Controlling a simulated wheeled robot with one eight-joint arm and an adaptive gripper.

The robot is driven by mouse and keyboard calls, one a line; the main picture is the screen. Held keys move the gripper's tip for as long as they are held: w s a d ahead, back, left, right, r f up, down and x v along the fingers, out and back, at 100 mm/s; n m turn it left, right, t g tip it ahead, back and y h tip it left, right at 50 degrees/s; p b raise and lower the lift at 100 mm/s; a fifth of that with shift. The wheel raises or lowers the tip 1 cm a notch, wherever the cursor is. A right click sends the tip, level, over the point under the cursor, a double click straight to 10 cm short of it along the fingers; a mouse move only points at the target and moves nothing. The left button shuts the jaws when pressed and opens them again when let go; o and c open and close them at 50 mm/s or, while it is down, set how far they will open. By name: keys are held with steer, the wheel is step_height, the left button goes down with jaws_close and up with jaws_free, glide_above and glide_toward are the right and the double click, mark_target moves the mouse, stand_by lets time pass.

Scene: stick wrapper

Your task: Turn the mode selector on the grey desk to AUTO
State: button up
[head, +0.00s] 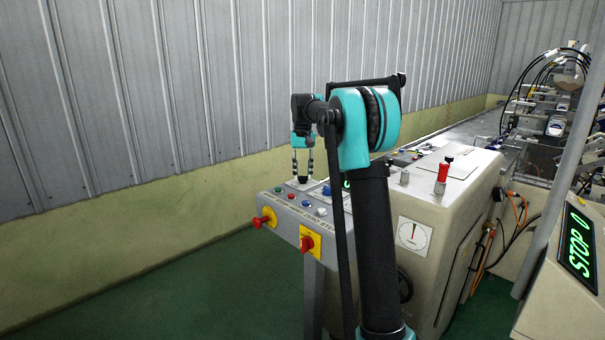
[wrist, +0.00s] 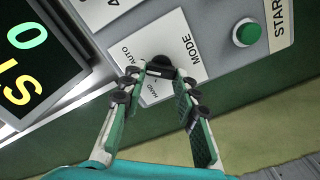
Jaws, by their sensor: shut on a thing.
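The grey desk (head: 283,212) stands left of the middle in the head view, with my gripper (head: 303,172) pointing down over its far part. In the wrist view, the mode selector is a black knob (wrist: 160,64) on a white plate (wrist: 177,36) printed MODE, AUTO and HAND. My gripper (wrist: 160,76) is shut on this knob, one finger on each side. AUTO is printed to the upper left of the knob and HAND below it. The fingers and the knob's dark colour hide which way its pointer faces.
A green button (wrist: 246,33) marked START sits right of the plate. A lit display (wrist: 38,55) is at the left. On the desk's near side are red knobs on yellow plates (head: 311,241) and small coloured buttons. A beige machine cabinet (head: 440,240) stands to the right.

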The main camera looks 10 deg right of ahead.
steer(key=shift+m, duration=0.6)
steer(key=o, duration=1.2)
steer(key=shift+c, duration=0.2)
step_height(320, 180, up, 12)
